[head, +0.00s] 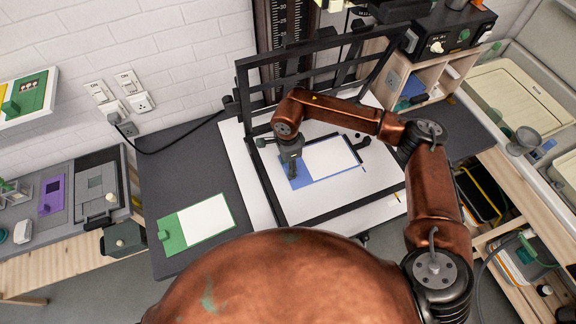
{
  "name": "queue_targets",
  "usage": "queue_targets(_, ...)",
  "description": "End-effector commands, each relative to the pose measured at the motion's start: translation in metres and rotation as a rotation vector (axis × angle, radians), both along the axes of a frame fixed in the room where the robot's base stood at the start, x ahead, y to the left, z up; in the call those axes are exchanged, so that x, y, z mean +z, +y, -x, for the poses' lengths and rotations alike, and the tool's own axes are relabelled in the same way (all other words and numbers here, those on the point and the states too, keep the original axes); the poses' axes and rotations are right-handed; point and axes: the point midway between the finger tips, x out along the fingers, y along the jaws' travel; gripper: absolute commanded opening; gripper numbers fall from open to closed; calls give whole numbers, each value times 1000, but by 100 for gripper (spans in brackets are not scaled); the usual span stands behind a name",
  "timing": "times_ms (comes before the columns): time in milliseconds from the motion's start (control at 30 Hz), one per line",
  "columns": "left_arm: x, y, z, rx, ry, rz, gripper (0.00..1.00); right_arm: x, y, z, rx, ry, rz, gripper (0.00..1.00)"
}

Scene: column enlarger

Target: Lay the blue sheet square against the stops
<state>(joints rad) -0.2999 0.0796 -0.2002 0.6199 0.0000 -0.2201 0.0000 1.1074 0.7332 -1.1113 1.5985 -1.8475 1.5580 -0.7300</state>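The blue sheet (335,159), white over most of its face with a blue left band, lies on the white baseboard (240,165) inside a black open frame. My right arm reaches in from the right, over the frame. Its gripper (292,176) points down over the sheet's blue left end and covers part of it. The view is too small to tell whether its fingers are open or shut on something. A short black bar (352,149) lies along the sheet's right end, with a small dark piece (366,143) beside it; I cannot tell whether the sheet touches them. My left gripper is out of view.
A green sheet (204,219) with a white face and green tab lies on the grey bench at the left. The black frame (262,182) and upright column (277,30) stand around the baseboard. Shelves and trays (518,105) are at the right.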

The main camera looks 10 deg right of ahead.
Motion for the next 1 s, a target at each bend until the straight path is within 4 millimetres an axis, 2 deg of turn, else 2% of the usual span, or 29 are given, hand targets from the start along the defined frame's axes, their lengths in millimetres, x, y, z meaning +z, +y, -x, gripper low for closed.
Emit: queue_targets(1000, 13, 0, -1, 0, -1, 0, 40, 36, 0, 0, 0, -1, 0, 41)
